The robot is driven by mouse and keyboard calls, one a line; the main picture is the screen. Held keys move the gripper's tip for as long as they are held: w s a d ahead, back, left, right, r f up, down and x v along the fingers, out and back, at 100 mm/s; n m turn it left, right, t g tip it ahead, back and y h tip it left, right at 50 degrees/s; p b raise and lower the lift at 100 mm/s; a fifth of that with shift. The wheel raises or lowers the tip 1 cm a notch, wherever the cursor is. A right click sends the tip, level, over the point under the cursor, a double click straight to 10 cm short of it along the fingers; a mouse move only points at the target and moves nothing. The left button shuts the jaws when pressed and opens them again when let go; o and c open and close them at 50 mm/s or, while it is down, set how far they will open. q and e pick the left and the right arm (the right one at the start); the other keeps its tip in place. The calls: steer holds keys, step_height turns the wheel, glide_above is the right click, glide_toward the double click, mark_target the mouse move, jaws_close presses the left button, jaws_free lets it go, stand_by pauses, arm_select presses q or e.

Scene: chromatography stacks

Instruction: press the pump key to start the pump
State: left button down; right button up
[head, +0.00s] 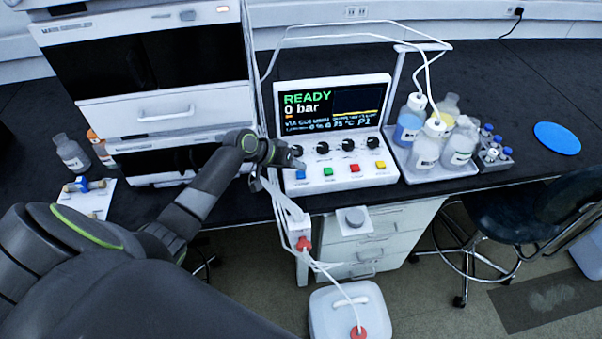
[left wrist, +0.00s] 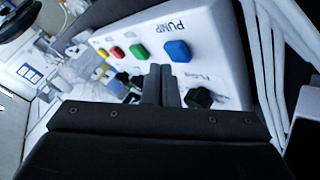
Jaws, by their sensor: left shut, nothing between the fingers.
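The pump key is a blue square button (head: 300,175) at the left end of the key row on the white control panel (head: 340,182). In the left wrist view the blue key (left wrist: 177,51) has the word PUMP printed beside it. My left gripper (head: 297,160) is shut and empty, its fingertips in front of the panel close to the blue key. In the left wrist view the closed fingers (left wrist: 161,80) point between the blue key and a black knob (left wrist: 199,98). I see a gap in the picture between fingertips and key. My right gripper is not in view.
Green (head: 328,171), yellow and red keys share the row, below several black knobs. The screen (head: 331,107) reads READY, 0 bar. Bottles stand on a tray (head: 470,168) to the right. White tubes (head: 283,203) hang below my left gripper. A chromatography stack (head: 160,108) stands left.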

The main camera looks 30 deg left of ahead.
mark_target(297, 175)
arm_select(q)
steer(key=shift+f, duration=0.35)
steer(key=shift+f+b, duration=0.4)
steer(key=shift+f, duration=0.15)
stand_by(0.5)
steer(key=shift+r, duration=0.1)
steer(key=shift+r+p, duration=0.9)
steer(key=shift+p, duration=0.05)
step_height(297, 175, up, 5)
steer(key=p, duration=0.5)
stand_by(0.3)
stand_by(0.4)
